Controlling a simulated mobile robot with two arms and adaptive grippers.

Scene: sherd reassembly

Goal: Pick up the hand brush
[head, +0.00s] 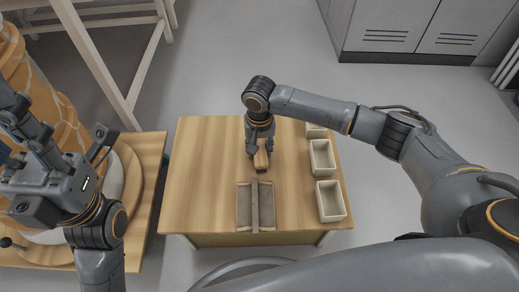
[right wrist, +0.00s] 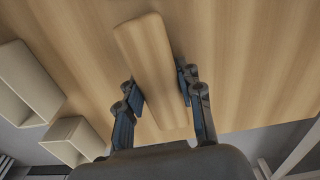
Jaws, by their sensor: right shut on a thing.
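The hand brush (head: 262,159) is a light wooden piece on the wooden table, under my right gripper (head: 259,150) in the head view. In the right wrist view the brush (right wrist: 152,65) is a long wooden block between the two fingers of the right gripper (right wrist: 160,90), with the blue-grey pads against its sides. Its bristles are not visible, and I cannot tell whether it is clear of the table. My left gripper (head: 58,135) is at the left, away from the brush, its fingers spread apart and empty.
A brown tray-like piece with a raised middle bar (head: 243,207) lies near the table's front. Several pale bins (head: 331,214) line the right edge. The left part of the table (head: 200,165) is clear. A large orange patterned vessel (head: 55,115) stands on another table at left.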

